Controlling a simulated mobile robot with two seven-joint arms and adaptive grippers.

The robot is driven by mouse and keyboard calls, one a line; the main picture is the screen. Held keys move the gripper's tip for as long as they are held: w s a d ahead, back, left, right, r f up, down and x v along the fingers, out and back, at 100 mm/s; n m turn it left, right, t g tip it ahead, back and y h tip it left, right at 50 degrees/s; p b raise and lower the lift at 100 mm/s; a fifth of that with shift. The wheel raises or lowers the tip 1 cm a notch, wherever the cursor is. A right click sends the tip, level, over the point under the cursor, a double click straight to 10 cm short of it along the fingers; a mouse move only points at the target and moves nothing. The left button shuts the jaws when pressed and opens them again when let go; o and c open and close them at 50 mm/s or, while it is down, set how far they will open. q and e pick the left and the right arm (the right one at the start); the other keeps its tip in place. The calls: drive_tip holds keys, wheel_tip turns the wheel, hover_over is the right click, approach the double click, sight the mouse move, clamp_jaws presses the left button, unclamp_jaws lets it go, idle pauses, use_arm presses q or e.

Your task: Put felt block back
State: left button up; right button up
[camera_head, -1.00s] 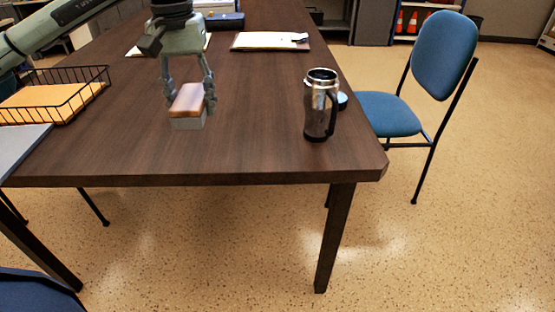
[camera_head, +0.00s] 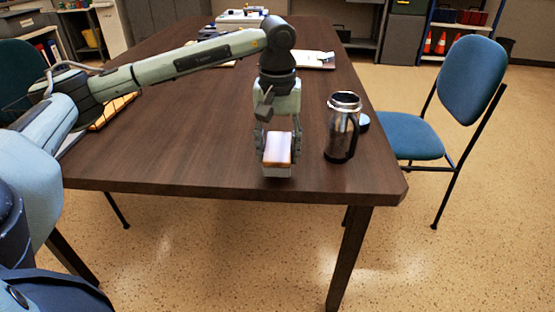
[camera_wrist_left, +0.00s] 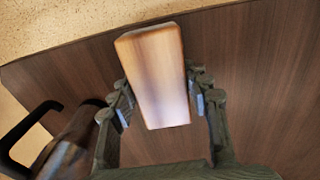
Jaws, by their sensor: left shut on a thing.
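The felt block (camera_head: 277,150) has a light wooden top and a grey underside. My left gripper (camera_head: 277,158) is shut on it, with a finger on each side, near the front edge of the dark table. In the left wrist view the block (camera_wrist_left: 156,75) sits between the fingertips (camera_wrist_left: 160,103), its top face toward the camera. I cannot tell whether its underside touches the table. My right gripper is not in view.
A steel travel mug (camera_head: 343,128) with a dark handle stands just right of the left gripper, and shows blurred in the wrist view (camera_wrist_left: 62,150). A clipboard (camera_head: 316,60) lies farther back. A blue chair (camera_head: 412,133) stands right of the table (camera_head: 190,130). The wood left of the gripper is clear.

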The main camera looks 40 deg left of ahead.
use_arm(q)
wheel_tip(320, 180, down, 3)
drive_tip(key=shift+r, duration=0.2)
drive_tip(key=shift+f, duration=0.3)
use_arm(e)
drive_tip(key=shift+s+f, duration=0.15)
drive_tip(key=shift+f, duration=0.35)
